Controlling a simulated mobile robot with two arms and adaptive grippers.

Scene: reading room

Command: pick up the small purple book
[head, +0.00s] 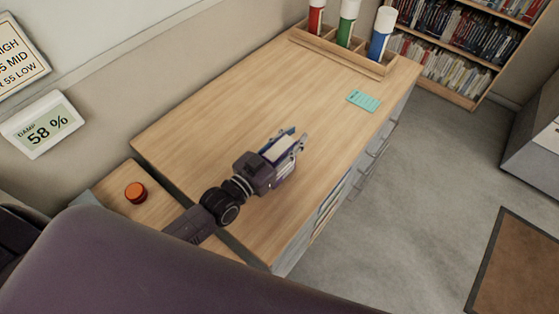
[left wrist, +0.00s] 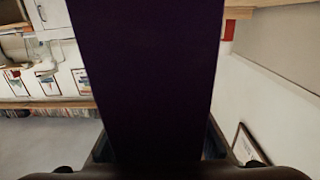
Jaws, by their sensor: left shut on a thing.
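The small purple book (head: 278,149) is in my left gripper (head: 289,146), over the middle of the wooden desk top. In the head view its pale page edges show between the fingers, which hide much of its cover. In the left wrist view the dark purple cover of the book (left wrist: 145,75) stands upright and fills the middle. My left gripper (left wrist: 160,150) is shut on its near end, with a finger at each side. How high the book is above the desk is hard to tell. My right gripper is not in view.
The wooden desk (head: 200,120) is mostly clear. A teal card (head: 363,100) lies toward its right edge. A wooden tray (head: 375,68) with red, green and blue-labelled tubes stands at the back. An orange round object (head: 135,193) sits on a lower surface at left.

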